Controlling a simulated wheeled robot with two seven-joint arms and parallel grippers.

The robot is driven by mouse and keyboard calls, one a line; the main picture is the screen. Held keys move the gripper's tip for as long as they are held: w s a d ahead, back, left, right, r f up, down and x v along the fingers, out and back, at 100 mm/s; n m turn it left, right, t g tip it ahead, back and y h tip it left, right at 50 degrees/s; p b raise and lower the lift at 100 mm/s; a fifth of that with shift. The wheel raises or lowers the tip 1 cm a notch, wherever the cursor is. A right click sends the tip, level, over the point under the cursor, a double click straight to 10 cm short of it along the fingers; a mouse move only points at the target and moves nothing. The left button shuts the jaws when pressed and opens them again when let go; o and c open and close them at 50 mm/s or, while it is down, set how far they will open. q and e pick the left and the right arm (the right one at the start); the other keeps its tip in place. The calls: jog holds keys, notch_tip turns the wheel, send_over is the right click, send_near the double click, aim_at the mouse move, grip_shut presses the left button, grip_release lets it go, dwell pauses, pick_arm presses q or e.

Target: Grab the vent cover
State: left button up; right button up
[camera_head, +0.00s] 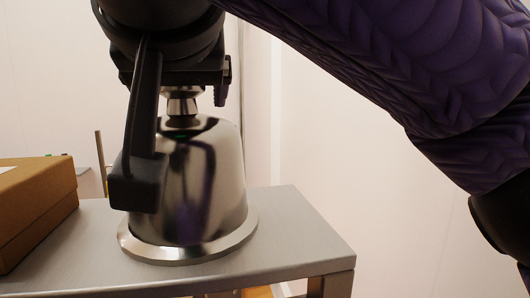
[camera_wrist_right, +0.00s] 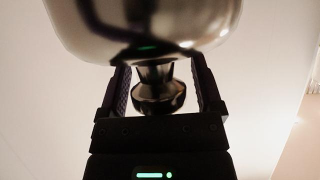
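The vent cover (camera_head: 215,195) is a shiny metal dome with a knob on top. It stands upright, its wide round flange (camera_head: 150,252) on the grey metal table. My right gripper (camera_head: 182,98) points down over it from above. In the right wrist view, its two fingers (camera_wrist_right: 160,90) stand on either side of the knob (camera_wrist_right: 158,97), with light gaps showing between fingers and knob. The gripper is open around the knob. The dome (camera_wrist_right: 145,30) fills the top of that view. A black part of my right wrist hides some of the dome's left side. My left gripper is not in view.
A brown cardboard box (camera_head: 40,210) stands at the left of the grey table (camera_head: 290,235). A thin upright rod (camera_head: 100,160) shows behind the dome's left side. The tabletop right of the dome is bare up to its edge. Pale walls are behind.

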jog(key=shift+w, duration=0.1)
grip_shut()
dwell(1.1)
